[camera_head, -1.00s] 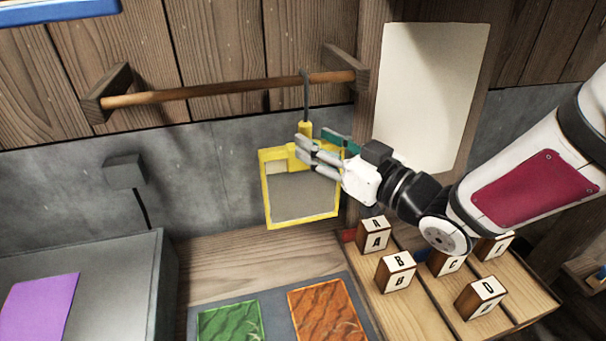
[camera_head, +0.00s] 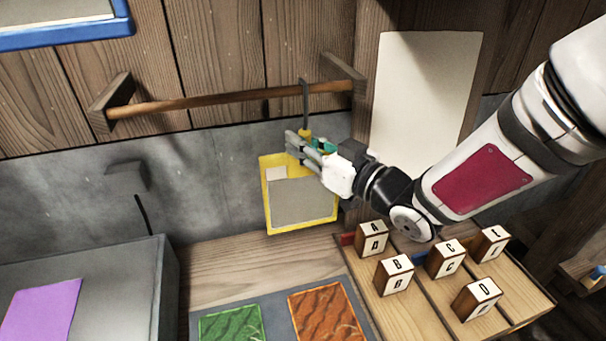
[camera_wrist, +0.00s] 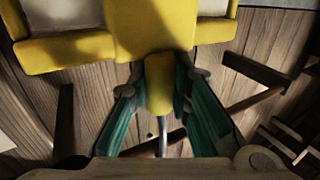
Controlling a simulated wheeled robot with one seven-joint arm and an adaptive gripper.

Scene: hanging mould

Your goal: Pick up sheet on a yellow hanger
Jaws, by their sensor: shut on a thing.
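The yellow hanger (camera_head: 266,200) is a yellow frame around a grey sheet (camera_head: 300,200). It hangs below the right end of a wooden rod (camera_head: 220,98) by a dark metal hook (camera_head: 305,105). My gripper (camera_head: 300,143) is at the top of the frame, shut on the hanger's yellow neck below the hook. In the wrist view, the gripper's green fingers (camera_wrist: 158,110) stand on both sides of the yellow neck (camera_wrist: 159,85). The hook still appears to be over the rod. The gripper hides part of the frame's top edge.
Lettered wooden blocks (camera_head: 394,275) stand on a slotted wooden rack (camera_head: 415,312) at the lower right. A tray (camera_head: 277,306) with green and orange sheets lies in front. A grey box (camera_head: 130,270) with a purple sheet is at left. A pale paper (camera_head: 425,100) hangs on the post.

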